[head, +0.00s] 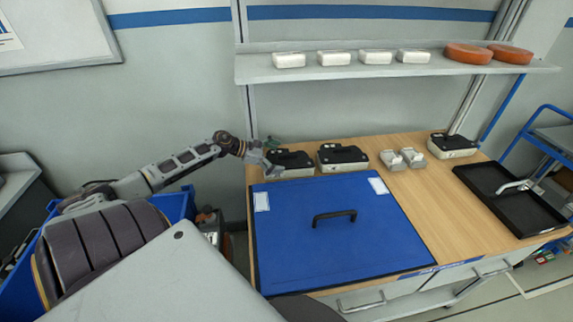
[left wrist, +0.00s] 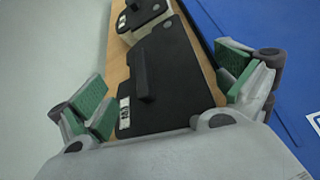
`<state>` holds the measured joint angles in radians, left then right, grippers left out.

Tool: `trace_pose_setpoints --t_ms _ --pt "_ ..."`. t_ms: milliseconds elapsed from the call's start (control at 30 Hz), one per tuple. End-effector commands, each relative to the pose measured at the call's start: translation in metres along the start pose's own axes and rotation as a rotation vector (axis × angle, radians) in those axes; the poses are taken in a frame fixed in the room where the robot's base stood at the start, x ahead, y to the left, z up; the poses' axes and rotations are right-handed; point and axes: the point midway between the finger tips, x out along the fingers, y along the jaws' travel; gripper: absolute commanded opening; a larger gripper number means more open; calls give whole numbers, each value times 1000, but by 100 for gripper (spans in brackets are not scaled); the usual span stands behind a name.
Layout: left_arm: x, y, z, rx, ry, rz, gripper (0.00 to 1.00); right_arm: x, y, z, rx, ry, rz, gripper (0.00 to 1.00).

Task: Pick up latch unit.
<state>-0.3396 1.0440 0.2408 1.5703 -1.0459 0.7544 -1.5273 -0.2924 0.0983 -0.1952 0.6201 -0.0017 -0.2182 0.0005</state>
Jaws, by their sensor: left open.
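A latch unit (head: 291,162), black-topped with a raised bar handle and a pale base, stands at the back left of the wooden bench. A similar unit (head: 342,158) stands just right of it. My left gripper (head: 271,157) is open at the left end of the first unit. In the left wrist view the open green-padded fingers (left wrist: 160,92) lie on either side of the near unit (left wrist: 165,75), with gaps to it. The second unit (left wrist: 143,14) shows beyond it. My right gripper is not in view.
A blue board (head: 335,255) with a black handle covers the bench front. Two small grey parts (head: 402,159), another black-topped unit (head: 453,145) and a black tray (head: 490,195) holding a metal piece lie to the right. A shelf (head: 395,67) hangs above.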

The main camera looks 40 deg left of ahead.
Motion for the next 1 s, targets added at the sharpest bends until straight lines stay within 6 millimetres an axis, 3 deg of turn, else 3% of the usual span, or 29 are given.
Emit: trace_pose_setpoints --t_ms 500,1000 --pt "23 0 0 1 0 -1 100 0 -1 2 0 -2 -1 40" --pt "24 0 0 1 0 -1 100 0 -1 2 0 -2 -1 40"
